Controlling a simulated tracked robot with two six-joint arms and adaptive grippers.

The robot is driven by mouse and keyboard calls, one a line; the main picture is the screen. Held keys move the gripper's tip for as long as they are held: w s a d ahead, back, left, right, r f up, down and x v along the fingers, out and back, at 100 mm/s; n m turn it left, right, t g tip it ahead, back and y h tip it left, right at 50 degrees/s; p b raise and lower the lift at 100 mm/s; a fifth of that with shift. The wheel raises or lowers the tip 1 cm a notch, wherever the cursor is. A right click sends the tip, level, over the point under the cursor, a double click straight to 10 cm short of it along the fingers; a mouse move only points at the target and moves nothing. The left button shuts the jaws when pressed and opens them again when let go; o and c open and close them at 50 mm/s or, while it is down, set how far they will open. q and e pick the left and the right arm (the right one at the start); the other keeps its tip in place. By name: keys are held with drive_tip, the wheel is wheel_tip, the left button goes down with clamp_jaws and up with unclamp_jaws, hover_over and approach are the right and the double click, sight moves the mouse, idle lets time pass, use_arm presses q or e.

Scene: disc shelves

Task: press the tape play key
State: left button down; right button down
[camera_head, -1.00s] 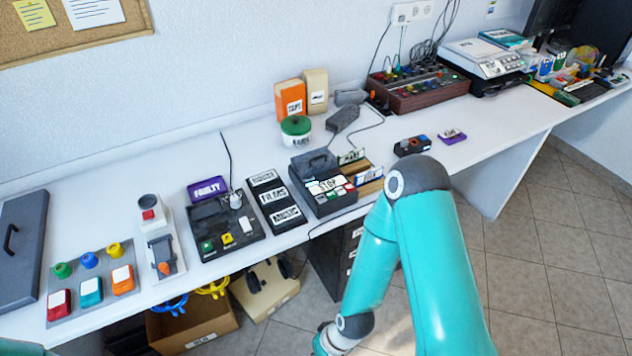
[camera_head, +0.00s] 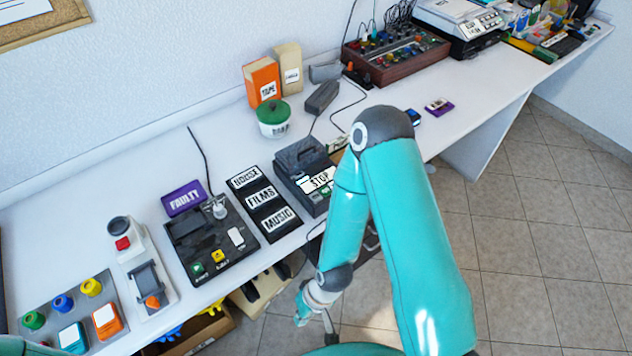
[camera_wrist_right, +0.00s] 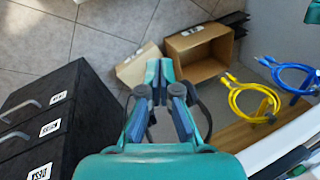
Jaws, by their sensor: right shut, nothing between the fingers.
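A dark tape recorder (camera_head: 300,165) stands on the white desk, with a white STOP label and small keys at its front. My right arm partly covers its right side, so I cannot read its other keys. A second dark unit (camera_head: 210,240) beside the purple FAULTY tag (camera_head: 184,198) has a green key (camera_head: 198,268) with a play mark and a yellow key (camera_head: 217,256). My right gripper (camera_head: 301,312) hangs low in front of the desk, apart from both units. In the right wrist view its fingers (camera_wrist_right: 159,75) are shut and empty over the floor. My left gripper is out of view.
Between the units lies a panel labelled HOUSE, FILMS, MUSIC (camera_head: 262,205). A green-lidded pot (camera_head: 273,120) and boxes stand behind. Below the desk are a black drawer unit (camera_wrist_right: 60,110), a cardboard box (camera_wrist_right: 198,55) and yellow and blue cables (camera_wrist_right: 250,98). Tiled floor is free at right.

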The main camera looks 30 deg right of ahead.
drive_tip(key=shift+d, duration=0.2)
drive_tip(key=w+d+r+n+t+p, duration=0.1)
drive_tip(key=w+d+r+n+p, duration=0.1)
drive_tip(key=w+r, duration=0.2)
drive_tip(key=w+d+r+n+t+p, duration=0.2)
drive_tip(key=w+d+r, duration=0.1)
drive_tip(key=w+r, duration=0.1)
drive_tip(key=w+d+r+n+t+p, duration=0.1)
drive_tip(key=w+d+r+n+p, duration=0.1)
drive_tip(key=w+d+r, duration=0.1)
drive_tip(key=shift+w+r+t, duration=0.15)
drive_tip(key=shift+w+r, duration=0.15)
drive_tip(key=shift+r, duration=0.3)
drive_tip(key=shift+w+r+t, duration=0.15)
drive_tip(key=shift+w+r, duration=0.15)
drive_tip(key=shift+r, duration=0.25)
drive_tip(key=w+d+r+n+t+p, duration=0.1)
drive_tip(key=w+d+r+n+p, duration=0.1)
drive_tip(key=r, duration=0.5)
drive_tip(key=w+d+r+n+t+h+p, duration=0.1)
drive_tip(key=w+d+r+n, duration=0.3)
drive_tip(key=d, duration=0.5)
wheel_tip(320, 180, up, 4)
drive_tip(key=shift+w+d+f+n+t+h+p, duration=0.15)
drive_tip(key=shift+w+n+t+h+p, duration=0.2)
drive_tip(key=shift+n+t+p, duration=0.55)
drive_tip(key=shift+b, duration=0.3)
